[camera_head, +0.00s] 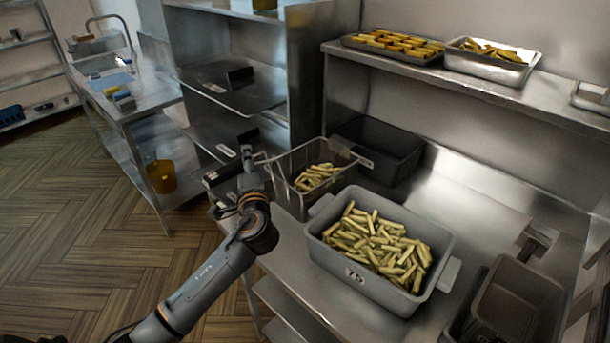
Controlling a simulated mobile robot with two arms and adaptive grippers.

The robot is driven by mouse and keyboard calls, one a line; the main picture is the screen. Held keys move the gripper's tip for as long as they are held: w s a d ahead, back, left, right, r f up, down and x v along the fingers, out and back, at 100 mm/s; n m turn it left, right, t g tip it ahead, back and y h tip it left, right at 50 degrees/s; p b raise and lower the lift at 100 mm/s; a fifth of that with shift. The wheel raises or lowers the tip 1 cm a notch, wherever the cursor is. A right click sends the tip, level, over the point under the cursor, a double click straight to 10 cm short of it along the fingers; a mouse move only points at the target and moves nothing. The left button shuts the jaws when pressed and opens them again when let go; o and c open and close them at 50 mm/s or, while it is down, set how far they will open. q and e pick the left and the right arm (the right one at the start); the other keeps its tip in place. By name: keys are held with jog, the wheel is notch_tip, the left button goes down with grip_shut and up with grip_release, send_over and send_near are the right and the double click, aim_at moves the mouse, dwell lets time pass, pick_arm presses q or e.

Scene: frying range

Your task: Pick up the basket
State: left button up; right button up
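The wire basket (291,199) holds several pale fries (317,177) and stands on the steel counter behind the large grey tub. A light bar (351,154) shows at its far right rim. My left gripper (249,160) is at the basket's left side, close to its upper left rim. The fingers are small and dark against the shelf, so I cannot tell whether they are open or touch the basket. My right gripper is not in view.
A grey tub (335,262) full of fries stands in front of the basket. An empty dark container (391,151) is behind it. Another dark basket (520,300) is at lower right. Trays of food (490,66) sit on the upper shelf.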

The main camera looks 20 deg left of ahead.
pick_arm(q)
jog(key=p+x, duration=0.1)
jog(key=x, duration=0.2)
jog(key=shift+w+a+f, duration=0.1)
jog(key=shift+w+a, duration=0.1)
jog(key=shift+a, duration=0.15)
jog(key=shift+c, duration=1.1)
grip_shut()
